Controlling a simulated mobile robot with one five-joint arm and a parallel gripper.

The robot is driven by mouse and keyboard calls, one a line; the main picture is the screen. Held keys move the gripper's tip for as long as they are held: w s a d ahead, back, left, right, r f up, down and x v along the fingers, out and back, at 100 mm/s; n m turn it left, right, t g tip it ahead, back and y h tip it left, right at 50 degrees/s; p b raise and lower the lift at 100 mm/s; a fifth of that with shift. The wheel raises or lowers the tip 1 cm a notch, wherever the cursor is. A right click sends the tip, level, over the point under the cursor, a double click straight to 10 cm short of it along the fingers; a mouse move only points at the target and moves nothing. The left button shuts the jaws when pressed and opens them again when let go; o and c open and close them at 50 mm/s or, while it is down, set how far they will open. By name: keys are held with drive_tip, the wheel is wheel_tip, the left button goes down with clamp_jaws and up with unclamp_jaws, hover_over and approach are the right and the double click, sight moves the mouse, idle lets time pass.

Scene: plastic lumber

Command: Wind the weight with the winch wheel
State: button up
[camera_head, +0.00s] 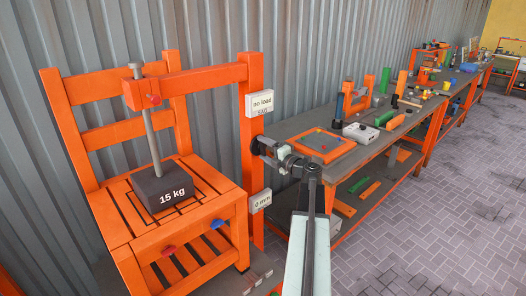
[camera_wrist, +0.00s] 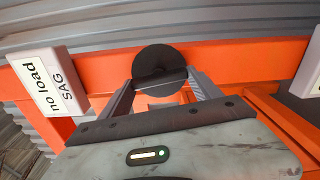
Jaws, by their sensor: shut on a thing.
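A dark grey weight marked "15 kg" (camera_head: 158,187) sits at the bottom of a grey rod (camera_head: 148,120) over the slatted seat of an orange chair-like frame (camera_head: 185,84); I cannot tell whether it touches the slats. My gripper (camera_head: 262,146) is at the orange post on the frame's right. In the wrist view, its two grey fingers are shut on a dark round wheel (camera_wrist: 158,60), likely the winch wheel, which stands in front of the orange post (camera_wrist: 225,60). The wheel is mostly hidden by my gripper in the head view.
A "no load SAG" sign (camera_head: 261,103) is above my gripper, and a "0 mm" sign (camera_head: 261,201) below it. Red and blue knobs (camera_head: 169,249) are on the seat front. A workbench (camera_head: 345,165) with tools runs to the right. Paved floor (camera_head: 440,200) is clear.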

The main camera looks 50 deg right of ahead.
drive_tip(key=o, duration=1.4)
drive_tip(key=shift+s, duration=0.1)
drive_tip(key=s, duration=0.7)
drive_tip(key=shift+s+a, duration=0.25)
drive_tip(key=shift+s, duration=0.05)
drive_tip(key=shift+c, duration=0.4)
